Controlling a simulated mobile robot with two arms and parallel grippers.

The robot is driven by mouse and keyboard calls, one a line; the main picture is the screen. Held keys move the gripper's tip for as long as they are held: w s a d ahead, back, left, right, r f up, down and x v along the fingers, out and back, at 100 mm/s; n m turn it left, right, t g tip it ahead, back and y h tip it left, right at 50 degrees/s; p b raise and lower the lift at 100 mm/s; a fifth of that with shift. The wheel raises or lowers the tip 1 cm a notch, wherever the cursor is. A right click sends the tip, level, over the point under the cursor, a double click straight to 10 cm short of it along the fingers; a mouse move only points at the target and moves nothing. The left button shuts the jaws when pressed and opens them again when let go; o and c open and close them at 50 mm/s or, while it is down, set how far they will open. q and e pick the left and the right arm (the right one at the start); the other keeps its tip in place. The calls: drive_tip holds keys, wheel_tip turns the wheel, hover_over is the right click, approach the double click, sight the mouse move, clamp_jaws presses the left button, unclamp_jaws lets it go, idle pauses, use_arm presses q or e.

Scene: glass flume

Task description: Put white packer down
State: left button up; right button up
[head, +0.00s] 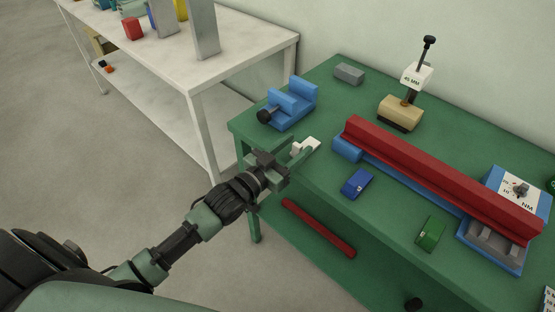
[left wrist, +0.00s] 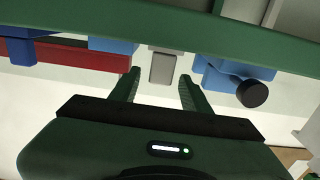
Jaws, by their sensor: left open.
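The white packer (head: 308,145) is a small pale block at the left front edge of the green bench (head: 330,185). My left gripper (head: 293,153) is open, with its fingertips right at the packer in the head view. The fingers partly cover the packer, and I cannot tell whether they touch it. In the left wrist view the open fingers (left wrist: 157,88) are spread apart. A greyish block (left wrist: 162,68) shows between them; I cannot tell whether it is the packer or the grey block behind. My right gripper is not in view.
A blue vise (head: 291,103) with a black knob stands behind the gripper. A grey block (head: 349,73), a tan-based gauge (head: 401,112), a long red bar (head: 440,178), a blue block (head: 357,183) and a green block (head: 431,233) are on the bench. A white table (head: 245,50) stands left.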

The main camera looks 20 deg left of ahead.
use_arm(q)
drive_tip(key=v, duration=1)
drive_tip(key=shift+b, duration=0.35)
drive_tip(key=s+a+f+n+g+y, duration=0.1)
drive_tip(key=s+a+f+g+y, duration=0.15)
drive_tip(key=f, duration=0.95)
drive_tip(key=s+a+f+g+y, duration=0.1)
drive_tip(key=s+a+f+g, duration=0.15)
drive_tip(key=f, duration=0.85)
drive_tip(key=s+a+f+n+g+y, duration=0.1)
drive_tip(key=s+a+f+g+y, duration=0.15)
drive_tip(key=f, duration=0.95)
drive_tip(key=s+d+f+g, duration=0.1)
drive_tip(key=s+f+g, duration=0.1)
drive_tip(key=s+f, duration=0.4)
drive_tip(key=s+d+f+g, duration=0.2)
drive_tip(key=s+f, duration=0.5)
drive_tip(key=s, duration=0.8)
drive_tip(key=s+d+f+g, duration=0.2)
drive_tip(key=s+f+g, duration=0.2)
drive_tip(key=s+f, duration=0.3)
drive_tip(key=s, duration=0.4)
drive_tip(key=shift+d+f, duration=0.15)
drive_tip(key=shift+f, duration=0.1)
